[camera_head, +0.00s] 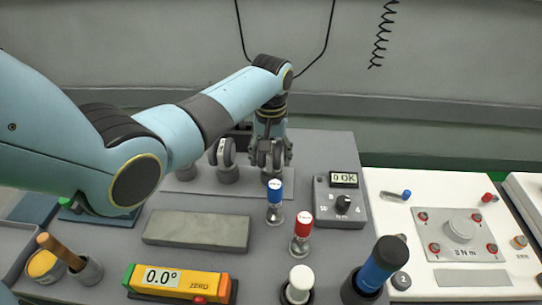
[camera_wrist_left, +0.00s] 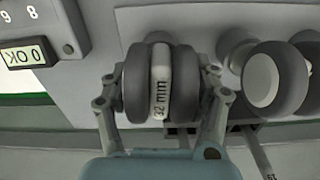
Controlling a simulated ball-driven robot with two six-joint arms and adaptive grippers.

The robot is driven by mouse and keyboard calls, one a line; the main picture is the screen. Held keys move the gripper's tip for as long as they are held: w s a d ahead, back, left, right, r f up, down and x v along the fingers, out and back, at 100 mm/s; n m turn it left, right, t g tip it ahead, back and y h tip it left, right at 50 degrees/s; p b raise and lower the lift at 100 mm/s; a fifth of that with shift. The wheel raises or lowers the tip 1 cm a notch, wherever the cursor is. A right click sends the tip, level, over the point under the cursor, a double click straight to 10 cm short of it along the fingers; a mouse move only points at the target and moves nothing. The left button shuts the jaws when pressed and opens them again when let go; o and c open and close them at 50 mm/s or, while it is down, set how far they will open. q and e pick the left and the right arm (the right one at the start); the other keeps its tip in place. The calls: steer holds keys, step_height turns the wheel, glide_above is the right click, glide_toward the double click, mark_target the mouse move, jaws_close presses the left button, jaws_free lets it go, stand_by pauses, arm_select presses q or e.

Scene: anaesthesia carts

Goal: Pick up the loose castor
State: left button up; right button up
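My left arm comes in from the left, and its gripper (camera_head: 271,158) points down at the back of the grey bench top. In the left wrist view a dark grey castor (camera_wrist_left: 160,85) with a pale band marked "32 mm" sits between the two fingers (camera_wrist_left: 161,88). The finger pads appear to press on both its sides. The gripper partly hides this castor in the head view, and I cannot tell whether it is lifted. Another castor (camera_head: 224,152) stands just left of it; it also shows in the left wrist view (camera_wrist_left: 275,80). My right gripper is out of view.
A tester reading "OK" (camera_head: 341,203) stands right of the gripper. Blue-topped (camera_head: 275,200) and red-topped (camera_head: 301,234) pieces stand in front. A white cart (camera_head: 450,225) is at the right.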

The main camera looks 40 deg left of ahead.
arm_select(q)
steer(key=c, duration=0.7)
steer(key=shift+r, duration=0.15)
